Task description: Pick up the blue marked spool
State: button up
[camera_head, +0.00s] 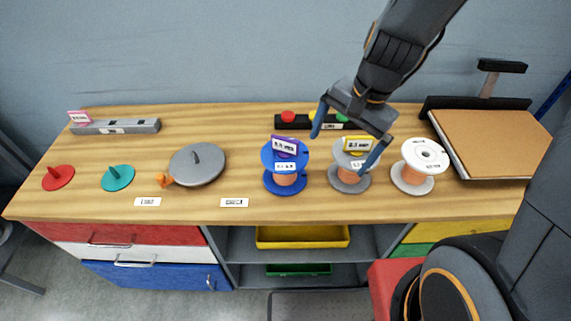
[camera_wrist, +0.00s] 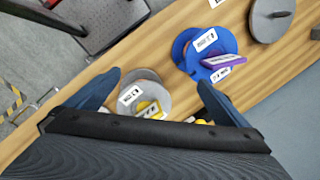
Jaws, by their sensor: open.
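The blue spool (camera_head: 285,183) stands upright on the wooden workbench, with copper-coloured winding, a white label and a purple tag on top. In the wrist view, the blue spool (camera_wrist: 208,50) lies ahead of the gripper, beyond the right finger. A grey spool (camera_head: 349,180) with a yellow tag stands to its right. A white spool (camera_head: 419,166) stands further right. My gripper (camera_head: 344,143) is open and empty, above the grey spool. In the wrist view, my gripper (camera_wrist: 158,88) has its fingers on either side of the grey spool (camera_wrist: 146,95), which my gripper body partly hides.
Behind the spools lies a dark bar (camera_head: 292,122) with coloured buttons. A grey disc (camera_head: 197,164) and teal disc (camera_head: 118,178) lie left. A brown board (camera_head: 492,142) is at the right. Paper labels (camera_head: 234,202) line the front edge. The bench (camera_head: 240,125) is clear behind the grey disc.

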aim_at(291, 153)
jog(key=w+a+f+m, duration=0.1)
jog(key=a+m, duration=0.2)
jog(key=m, duration=0.1)
jog(key=w+a+f+m+y, duration=0.1)
jog(key=w+a+m, duration=0.1)
jog(key=m, duration=0.2)
jog(key=w+a+f+m+y+p, duration=0.1)
jog(key=w+a+m, duration=0.1)
jog(key=a+m, duration=0.1)
jog(key=shift+a+f+m, duration=0.1)
jog(key=shift+a+m, duration=0.25)
jog(key=shift+m, duration=0.25)
jog(key=shift+b+x, duration=0.5)
jog(key=shift+x, duration=3.35)
jog(key=shift+w+a, duration=0.15)
jog(key=shift+c, duration=0.4)
jog(key=c, duration=1.1)
